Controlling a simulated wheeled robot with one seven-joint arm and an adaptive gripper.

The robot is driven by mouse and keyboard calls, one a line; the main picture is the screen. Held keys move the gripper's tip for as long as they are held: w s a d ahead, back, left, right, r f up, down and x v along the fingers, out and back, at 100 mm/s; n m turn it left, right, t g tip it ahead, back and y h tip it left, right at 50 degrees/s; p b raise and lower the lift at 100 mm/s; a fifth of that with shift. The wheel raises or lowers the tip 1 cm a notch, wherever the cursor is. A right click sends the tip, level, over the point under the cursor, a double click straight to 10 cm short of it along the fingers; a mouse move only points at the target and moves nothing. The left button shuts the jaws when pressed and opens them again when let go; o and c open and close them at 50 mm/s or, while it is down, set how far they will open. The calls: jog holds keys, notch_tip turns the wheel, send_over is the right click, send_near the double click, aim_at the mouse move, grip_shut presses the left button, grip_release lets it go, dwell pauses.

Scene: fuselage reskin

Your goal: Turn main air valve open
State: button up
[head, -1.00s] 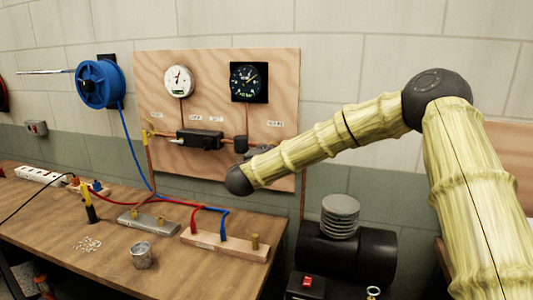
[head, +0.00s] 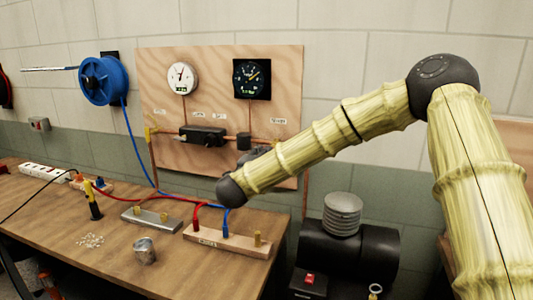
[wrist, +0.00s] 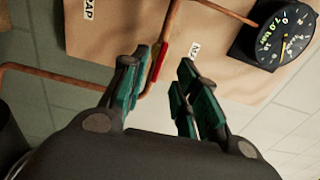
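In the wrist view, a red lever (wrist: 161,62) sits on a copper pipe on the plywood board, by a white label starting "MA" (wrist: 195,49). It looks like the main air valve handle. My gripper (wrist: 157,68) is open, its two dark green fingers apart. The red lever shows between the fingertips, close beside the left finger; I cannot tell whether they touch. In the head view, my forearm hides the valve and most of the gripper; only a dark part of the wrist end shows above it.
A black-faced gauge (head: 252,78) and a white gauge (head: 182,77) hang on the plywood board (head: 220,60). A black block (head: 203,136) sits on the copper pipe. The bench (head: 70,222) holds hoses, a metal cup (head: 145,251) and fittings. A black compressor (head: 365,252) stands right of it.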

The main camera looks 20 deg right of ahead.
jog(key=shift+v, duration=2.35)
